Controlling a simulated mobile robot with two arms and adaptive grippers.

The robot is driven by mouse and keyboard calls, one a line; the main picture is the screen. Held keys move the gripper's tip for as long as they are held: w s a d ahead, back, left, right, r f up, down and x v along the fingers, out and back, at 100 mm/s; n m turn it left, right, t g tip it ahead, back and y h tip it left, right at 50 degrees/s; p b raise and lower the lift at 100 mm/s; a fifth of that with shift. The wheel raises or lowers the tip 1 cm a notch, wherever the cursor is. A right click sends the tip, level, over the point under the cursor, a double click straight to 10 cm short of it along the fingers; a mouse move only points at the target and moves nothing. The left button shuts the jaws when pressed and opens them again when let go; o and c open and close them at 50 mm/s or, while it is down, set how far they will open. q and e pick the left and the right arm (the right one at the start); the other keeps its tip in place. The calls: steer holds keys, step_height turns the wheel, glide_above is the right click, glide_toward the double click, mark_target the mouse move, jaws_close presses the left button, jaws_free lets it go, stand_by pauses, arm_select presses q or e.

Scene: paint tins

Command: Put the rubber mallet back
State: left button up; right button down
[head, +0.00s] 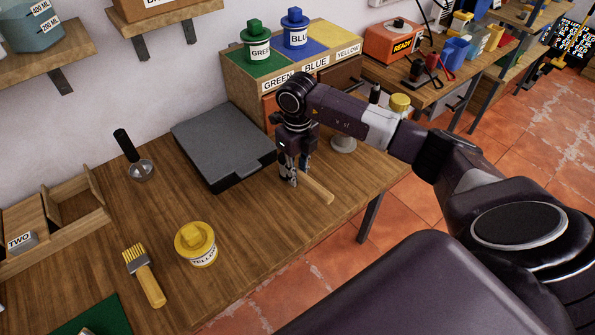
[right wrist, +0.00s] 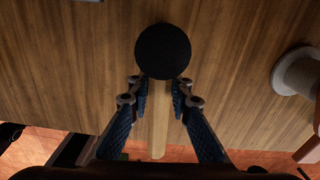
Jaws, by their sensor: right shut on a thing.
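The rubber mallet's light wooden handle (head: 317,189) sticks out toward the front edge of the workbench in the head view. In the right wrist view its round black head (right wrist: 163,52) and pale handle (right wrist: 159,132) lie between the fingers. My right gripper (head: 289,180) points down at the bench, to the right of the grey flat case, and is shut on the mallet. The same gripper (right wrist: 160,88) shows in the wrist view with a finger on each side of the handle. In the head view the gripper hides the mallet's head. I cannot tell whether the mallet touches the bench. My left gripper is not in view.
The grey flat case (head: 222,143) lies close left of the gripper. A yellow tin (head: 196,246) and a brush (head: 145,275) are nearer the front. A rack (head: 310,65) holds green and blue tins behind. A round pale object (head: 343,145) stands right of the gripper.

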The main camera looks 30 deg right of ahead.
steer(key=shift+w, duration=0.1)
steer(key=shift+f, duration=0.15)
steer(key=c, duration=1.8)
jaws_free()
steer(key=shift+o, duration=0.2)
steer(key=shift+f, duration=0.1)
steer(key=r+b, duration=0.1)
steer(key=r, duration=0.2)
steer(key=r+b, duration=0.1)
steer(key=r, duration=0.2)
steer(key=shift+w+r+b, duration=0.2)
steer(key=shift+r+b, duration=0.1)
steer(key=shift+b, duration=0.1)
steer(key=shift+s+r, duration=0.1)
steer(key=shift+r, duration=0.55)
